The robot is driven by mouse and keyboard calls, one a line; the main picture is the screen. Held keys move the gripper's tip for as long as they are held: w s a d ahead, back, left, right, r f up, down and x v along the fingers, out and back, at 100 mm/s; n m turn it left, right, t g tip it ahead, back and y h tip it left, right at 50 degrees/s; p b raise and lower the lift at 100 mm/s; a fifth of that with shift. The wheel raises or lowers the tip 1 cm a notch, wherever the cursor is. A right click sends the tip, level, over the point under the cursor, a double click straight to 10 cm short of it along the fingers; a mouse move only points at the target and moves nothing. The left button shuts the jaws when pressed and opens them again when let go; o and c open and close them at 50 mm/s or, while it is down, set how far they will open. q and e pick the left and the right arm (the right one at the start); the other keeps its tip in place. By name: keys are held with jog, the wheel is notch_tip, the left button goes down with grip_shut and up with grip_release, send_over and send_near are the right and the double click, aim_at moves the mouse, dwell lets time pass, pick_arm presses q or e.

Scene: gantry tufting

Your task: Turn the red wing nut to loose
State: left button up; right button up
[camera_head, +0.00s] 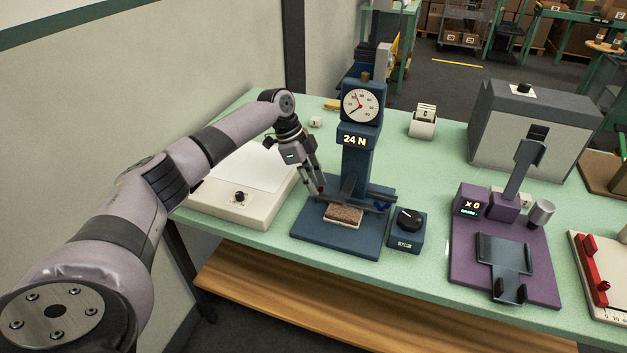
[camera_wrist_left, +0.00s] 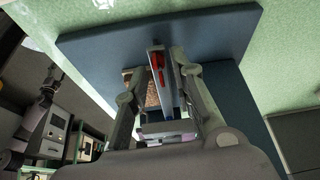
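The red wing nut (camera_wrist_left: 157,66) shows in the left wrist view, on a grey bar of the blue press (camera_head: 356,150). In the head view it is mostly hidden by my fingers. A blue wing nut (camera_head: 381,205) sits at the other end of the bar. My left gripper (camera_head: 317,186) points down at the bar's left end. In the left wrist view its fingers (camera_wrist_left: 160,68) stand apart on either side of the red wing nut, with a gap between them. I see no clear contact with it. My right gripper is out of view.
A brown tufted sample (camera_head: 344,215) lies under the bar. The press has a dial and a "24 N" display (camera_head: 354,140). A black-knob box (camera_head: 406,231) stands to its right, a white panel (camera_head: 240,200) to its left. A purple device (camera_head: 505,245) is further right.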

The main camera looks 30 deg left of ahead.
pick_arm(q)
jog(key=shift+c, duration=0.2)
grip_shut()
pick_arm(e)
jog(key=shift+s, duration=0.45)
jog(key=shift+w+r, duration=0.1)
